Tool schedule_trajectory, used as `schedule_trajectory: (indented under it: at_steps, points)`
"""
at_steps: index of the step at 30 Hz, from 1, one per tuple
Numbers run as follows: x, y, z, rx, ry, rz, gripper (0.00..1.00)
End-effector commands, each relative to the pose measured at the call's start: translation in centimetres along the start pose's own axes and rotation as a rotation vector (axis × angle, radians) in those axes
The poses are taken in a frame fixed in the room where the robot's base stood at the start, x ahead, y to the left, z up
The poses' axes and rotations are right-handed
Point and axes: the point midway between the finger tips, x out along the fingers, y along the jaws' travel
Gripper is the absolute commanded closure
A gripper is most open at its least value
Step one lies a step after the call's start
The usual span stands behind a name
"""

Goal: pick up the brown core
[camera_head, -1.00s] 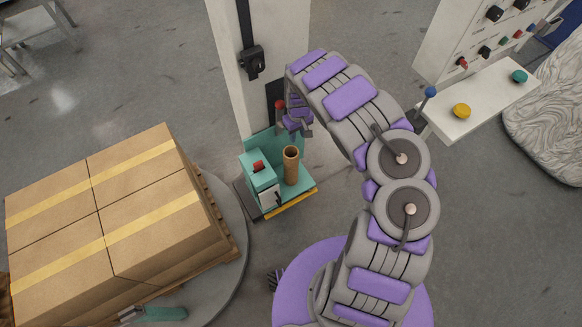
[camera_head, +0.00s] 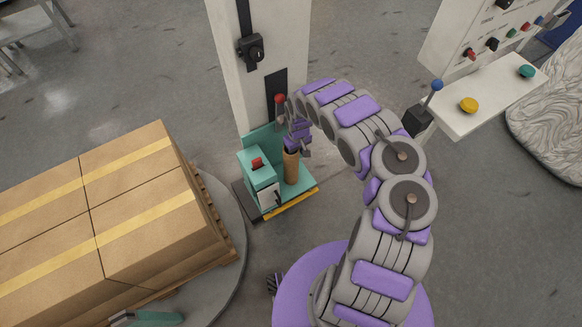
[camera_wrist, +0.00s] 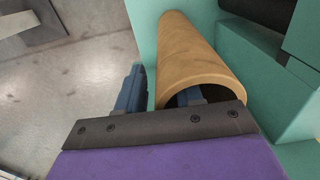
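The brown core (camera_head: 291,168) is a hollow cardboard tube standing upright on the teal carriage (camera_head: 259,180) at the foot of the white mast. In the head view my gripper (camera_head: 298,150) is right above it and hides its top end. In the wrist view the core (camera_wrist: 190,48) is large, with its open end facing the gripper. My gripper (camera_wrist: 160,95) has its blue-grey fingers apart. One finger is outside the core at its left, and the other reaches into the core's opening, so the tube wall lies between them. I cannot see contact with the wall.
The white mast (camera_head: 230,60) rises behind the core, with a red knob (camera_head: 280,98) close to my gripper. Boxes (camera_head: 90,220) on a pallet stand at left. A control desk (camera_head: 495,100) is at right. Open floor lies between carriage and desk.

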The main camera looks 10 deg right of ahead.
Motion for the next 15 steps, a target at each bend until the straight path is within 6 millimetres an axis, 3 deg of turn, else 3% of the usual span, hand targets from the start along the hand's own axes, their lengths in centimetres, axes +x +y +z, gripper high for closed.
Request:
schedule_trajectory:
  at_steps: [3, 11, 15]
  points:
    - [1.07, -0.04, 0.01, -0.001, 0.0, 0.0, 0.64]
    - [1.05, 0.02, -0.05, 0.0, 0.002, 0.001, 0.64]
    - [1.03, 0.02, -0.07, -0.001, 0.002, 0.001, 0.78]
